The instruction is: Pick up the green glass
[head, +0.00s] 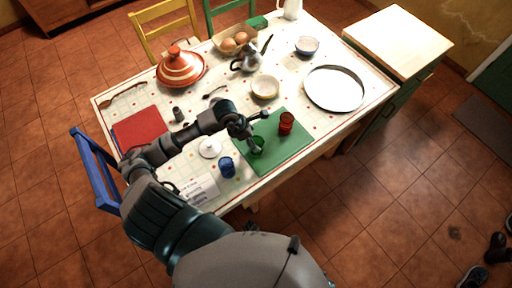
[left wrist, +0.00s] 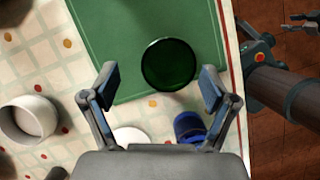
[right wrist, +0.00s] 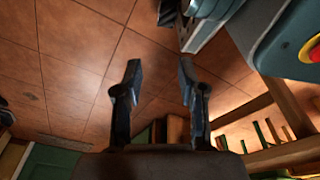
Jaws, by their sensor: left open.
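The green glass (head: 257,147) stands on the green mat (head: 288,152) near the front edge of the table. In the left wrist view the green glass (left wrist: 168,65) is seen from above as a dark round shape, slightly beyond the fingertips. My left gripper (head: 259,132) is above the glass. In the left wrist view my left gripper (left wrist: 160,87) is open, with one finger toward each side of the glass and nothing held. My right gripper (right wrist: 159,72) is open and empty, with floor tiles behind it.
A red glass (head: 286,123) stands on the mat right of the green one. A blue glass (head: 227,167) and a white round item (head: 210,148) stand to its left. A bowl (head: 265,87) and a large round tray (head: 334,88) lie farther back.

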